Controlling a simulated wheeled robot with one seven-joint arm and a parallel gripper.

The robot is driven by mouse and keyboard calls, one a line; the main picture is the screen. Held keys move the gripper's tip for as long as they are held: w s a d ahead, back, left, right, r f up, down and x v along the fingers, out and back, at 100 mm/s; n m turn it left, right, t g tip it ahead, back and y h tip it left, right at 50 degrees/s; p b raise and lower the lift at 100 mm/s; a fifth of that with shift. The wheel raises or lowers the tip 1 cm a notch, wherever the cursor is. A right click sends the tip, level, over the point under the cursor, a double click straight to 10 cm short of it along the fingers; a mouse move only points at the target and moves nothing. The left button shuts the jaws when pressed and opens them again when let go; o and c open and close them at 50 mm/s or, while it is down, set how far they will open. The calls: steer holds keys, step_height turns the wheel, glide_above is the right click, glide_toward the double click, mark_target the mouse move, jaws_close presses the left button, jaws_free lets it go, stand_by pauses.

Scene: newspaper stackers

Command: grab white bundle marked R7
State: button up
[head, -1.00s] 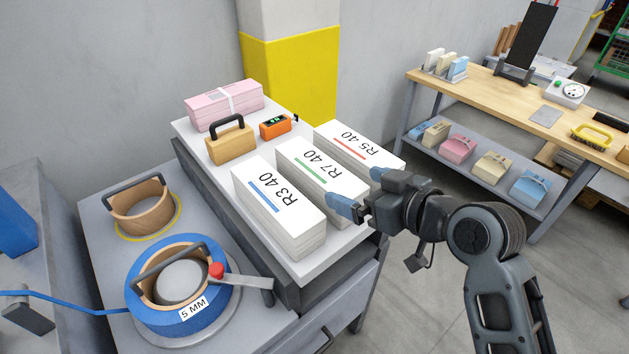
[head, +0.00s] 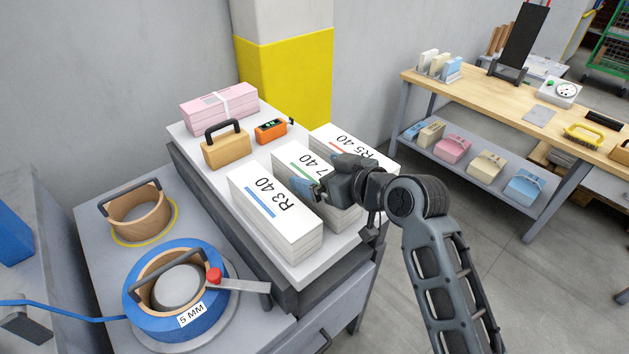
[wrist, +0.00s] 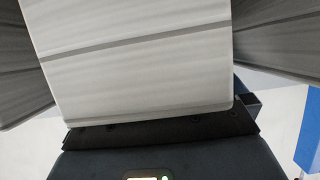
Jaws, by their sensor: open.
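The white bundle marked R7 (head: 287,158) lies between two similar bundles on the white-topped bench. My gripper (head: 322,177) is open over the middle of this bundle. One blue fingertip shows near the edge facing the R3 bundle; the other is hidden. I cannot tell whether the fingers touch the paper. In the wrist view, a pale layered stack end (wrist: 140,75) fills the upper middle, with darker stacks on both sides.
The R3 bundle (head: 270,215) lies close on the left, the R5 bundle (head: 380,160) close on the right. Behind stand a tan handled block (head: 225,150), an orange device (head: 271,131) and a pink bundle (head: 215,108). A blue strap coil (head: 150,312) sits at front left.

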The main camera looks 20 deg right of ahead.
steer(key=shift+c, duration=0.3)
steer(key=c, duration=1.8)
steer(key=shift+r, duration=0.2)
jaws_close()
